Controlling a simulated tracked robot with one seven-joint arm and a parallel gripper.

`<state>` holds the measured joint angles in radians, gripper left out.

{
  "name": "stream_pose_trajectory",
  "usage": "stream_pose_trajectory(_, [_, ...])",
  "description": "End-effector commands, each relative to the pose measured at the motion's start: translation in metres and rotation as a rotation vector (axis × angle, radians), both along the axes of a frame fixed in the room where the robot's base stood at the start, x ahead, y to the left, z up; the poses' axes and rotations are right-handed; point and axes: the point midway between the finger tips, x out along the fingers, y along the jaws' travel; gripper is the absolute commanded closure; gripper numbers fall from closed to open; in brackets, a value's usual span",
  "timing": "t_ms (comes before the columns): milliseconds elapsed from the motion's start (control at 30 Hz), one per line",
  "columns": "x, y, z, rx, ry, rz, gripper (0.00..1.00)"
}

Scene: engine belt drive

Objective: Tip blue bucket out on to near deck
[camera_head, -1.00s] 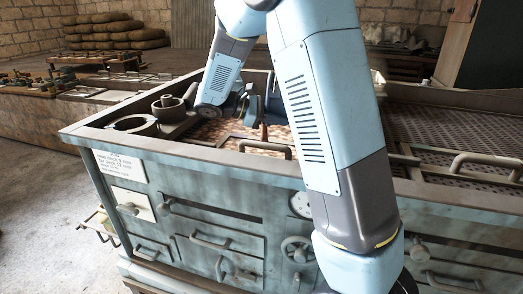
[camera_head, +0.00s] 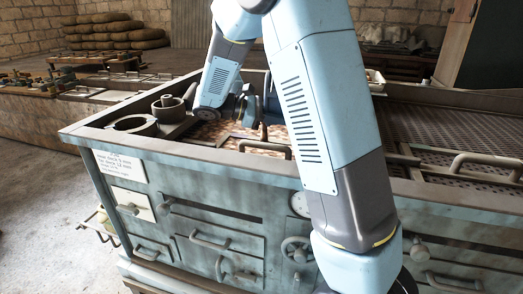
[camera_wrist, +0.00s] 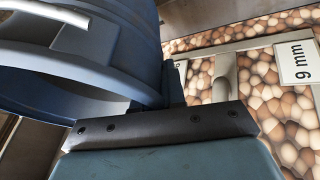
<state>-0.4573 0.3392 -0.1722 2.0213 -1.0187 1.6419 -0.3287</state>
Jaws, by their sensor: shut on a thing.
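The blue bucket (camera_wrist: 125,38) fills the upper left of the wrist view, with its rim and a pale bail handle showing. My gripper (camera_wrist: 174,86) is shut on it at its edge; the fingertips are partly hidden. In the head view only a dark blue part of the bucket (camera_head: 271,106) shows behind my arm, over the bench top. Its tilt and contents cannot be told. A patterned brown deck (camera_head: 262,146) lies below it. In the wrist view a deck of brown rounded pieces (camera_wrist: 262,108) carries a "9 mm" label (camera_wrist: 299,62).
The bench has a raised front rim (camera_head: 200,162) and a handle (camera_head: 264,146) near the deck. Round metal parts (camera_head: 135,124) stand at its left end. A perforated deck (camera_head: 455,130) lies to the right. A placard (camera_head: 122,167) hangs on the front.

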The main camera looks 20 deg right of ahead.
Motion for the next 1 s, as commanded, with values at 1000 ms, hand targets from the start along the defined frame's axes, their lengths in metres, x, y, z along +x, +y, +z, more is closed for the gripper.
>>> stream_pose_trajectory(1000, [0.0014, 0.0027, 0.0024, -0.049, 0.020, 0.000, 1.00])
